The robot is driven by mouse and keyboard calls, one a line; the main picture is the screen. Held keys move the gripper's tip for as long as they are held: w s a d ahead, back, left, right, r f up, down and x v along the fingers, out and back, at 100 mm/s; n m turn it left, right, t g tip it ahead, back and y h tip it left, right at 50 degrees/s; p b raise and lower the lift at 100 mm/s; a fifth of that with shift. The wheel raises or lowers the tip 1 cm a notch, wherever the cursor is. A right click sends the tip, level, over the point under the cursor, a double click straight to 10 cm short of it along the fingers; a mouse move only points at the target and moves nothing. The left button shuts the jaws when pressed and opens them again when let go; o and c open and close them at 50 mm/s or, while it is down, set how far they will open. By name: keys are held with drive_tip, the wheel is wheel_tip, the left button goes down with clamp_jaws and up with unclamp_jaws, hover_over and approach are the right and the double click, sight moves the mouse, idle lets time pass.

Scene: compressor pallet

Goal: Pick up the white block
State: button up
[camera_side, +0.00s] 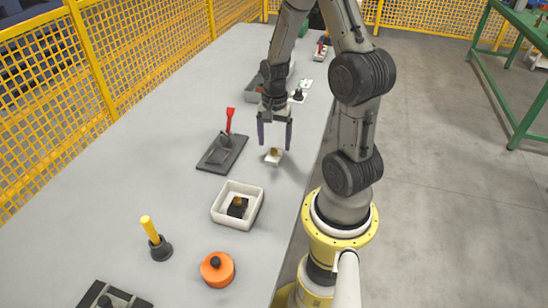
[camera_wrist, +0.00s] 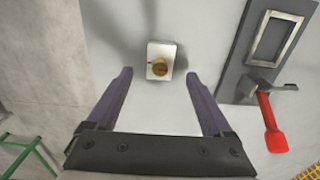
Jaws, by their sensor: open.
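The white block (camera_side: 272,159) lies on the grey table, a small pale piece with a gold-brown round knob on top. It also shows in the wrist view (camera_wrist: 152,49), upper middle, ahead of the fingertips and between their lines. My gripper (camera_side: 275,143) is above the block in the side view, pointing down. Its two dark purple fingers are wide apart with nothing between them; they show in the wrist view too (camera_wrist: 158,76). The block appears apart from both fingers.
A dark plate with a red-handled clamp (camera_side: 223,152) lies left of the block. A white tray (camera_side: 218,216) holding a black part stands nearer the camera. A yellow-handled tool (camera_side: 155,240) and an orange round part (camera_side: 217,269) stand in front. The table's right edge is close to the block.

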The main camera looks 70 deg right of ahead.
sight(274, 149)
wheel_tip(274, 149, down, 4)
drive_tip(key=shift+a, duration=0.15)
clamp_jaws()
idle(0.4)
